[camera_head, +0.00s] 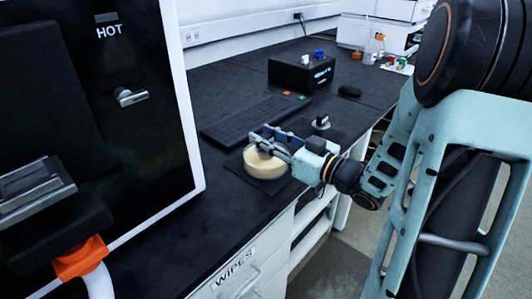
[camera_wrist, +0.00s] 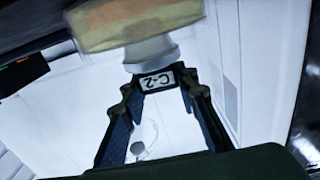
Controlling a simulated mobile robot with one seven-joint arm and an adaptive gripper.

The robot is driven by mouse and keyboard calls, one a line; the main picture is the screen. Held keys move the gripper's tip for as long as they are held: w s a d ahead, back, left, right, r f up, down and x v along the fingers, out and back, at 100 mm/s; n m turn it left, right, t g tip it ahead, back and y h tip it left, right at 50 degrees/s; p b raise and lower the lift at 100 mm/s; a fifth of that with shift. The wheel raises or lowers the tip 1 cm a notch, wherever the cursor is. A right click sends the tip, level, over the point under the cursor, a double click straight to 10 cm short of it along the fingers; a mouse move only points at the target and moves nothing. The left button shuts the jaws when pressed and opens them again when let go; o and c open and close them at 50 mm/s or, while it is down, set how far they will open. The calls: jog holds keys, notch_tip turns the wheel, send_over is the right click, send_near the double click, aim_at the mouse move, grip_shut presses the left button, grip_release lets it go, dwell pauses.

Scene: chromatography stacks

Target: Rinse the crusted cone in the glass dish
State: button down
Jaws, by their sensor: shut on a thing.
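The glass dish (camera_head: 264,164) holds a cream-yellow liquid and sits on a dark square mat (camera_head: 258,183) near the bench's front edge. My gripper (camera_head: 268,142) is over the dish, reaching in from the right. In the wrist view its two dark fingers (camera_wrist: 157,88) close on a dark part with a white "C-2" label (camera_wrist: 157,80). A pale grey-white cone (camera_wrist: 151,54) shows just beyond the label, against the yellowish dish contents (camera_wrist: 125,22). I cannot tell how deep the cone is in the liquid. Its crust cannot be made out.
A tall oven-like unit marked HOT (camera_head: 110,32) stands at the left. Behind the dish lie a dark keyboard-like slab (camera_head: 240,122), a small stand (camera_head: 321,123), a black box (camera_head: 300,72) and a mouse (camera_head: 350,90). The WIPES drawer (camera_head: 236,270) is below the bench edge.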

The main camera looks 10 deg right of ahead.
aim_at(267, 136)
jog(key=shift+r+p, duration=3.45)
jog(key=shift+r, duration=0.65)
jog(key=shift+s+f, duration=0.1)
